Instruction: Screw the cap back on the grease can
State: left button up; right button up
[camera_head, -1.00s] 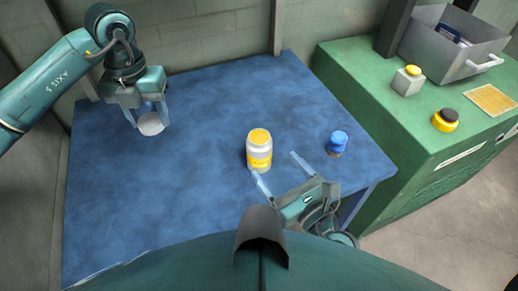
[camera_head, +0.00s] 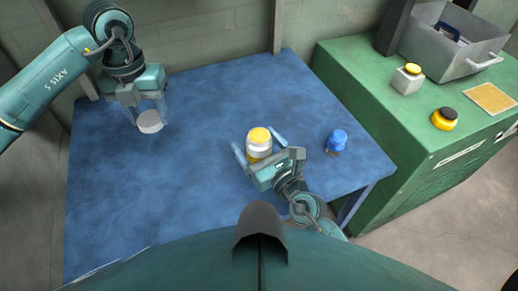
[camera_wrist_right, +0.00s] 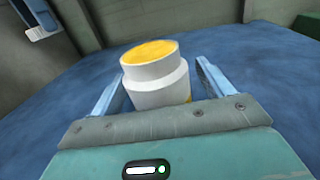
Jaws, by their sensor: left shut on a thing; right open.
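The grease can (camera_head: 259,149) is a white jar with a yellow label and a yellow round top, standing upright on the blue table (camera_head: 190,190). It also shows in the right wrist view (camera_wrist_right: 157,82), with no cap on it. My right gripper (camera_head: 254,137) is open, one finger on each side of the can; a gap shows on the right side in the wrist view. My left gripper (camera_head: 149,108) is shut on a white round cap (camera_head: 150,122), held at the left of the table. The can's lower front is hidden by my right gripper.
A blue object with a rounded top (camera_head: 338,139) stands on the table right of the can. A green cabinet (camera_head: 390,120) adjoins on the right, bearing a grey bin (camera_head: 447,62), a yellow-topped box (camera_head: 407,80) and a yellow-black round object (camera_head: 444,119). The table's left half is clear.

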jog(key=shift+w+a, duration=0.25)
jog(key=shift+w, duration=0.15)
jog(key=shift+c, duration=0.5)
jog(key=shift+r, duration=0.1)
jog(key=c, duration=1.3)
jog(key=shift+o, duration=0.2)
pick_arm(q)
jog(key=shift+r, duration=0.15)
pick_arm(e)
jog(key=shift+r, duration=0.1)
